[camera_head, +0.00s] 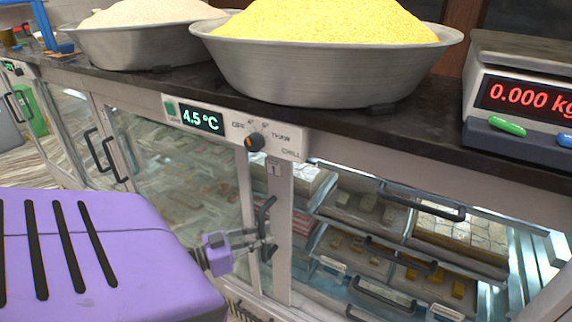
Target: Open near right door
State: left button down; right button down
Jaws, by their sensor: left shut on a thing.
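My left gripper (268,248) reaches in from the lower left. Its dark fingers are shut on a black upright door handle (268,212) in front of a pale metal upright marked 1 (278,225). Right of this upright is the near right bay of the counter, with trays and sweets (365,212) showing clearly. Whether door glass stands in front of these trays, and whether the door is ajar, I cannot tell. The fingers hide part of the handle. My right gripper is not in view.
A hazy glass door (185,180) is left of the upright, with more black handles (112,158) further left. Black tray handles (420,205) line the right bay.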

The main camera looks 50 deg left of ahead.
pick_arm(q)
jog(key=shift+s+a, duration=0.2)
jog(key=shift+a, duration=0.35)
jog(key=shift+s+a, duration=0.15)
jog(key=shift+a, duration=0.4)
jog(key=c, duration=1.7)
grip_release()
jog(key=v, duration=1.2)
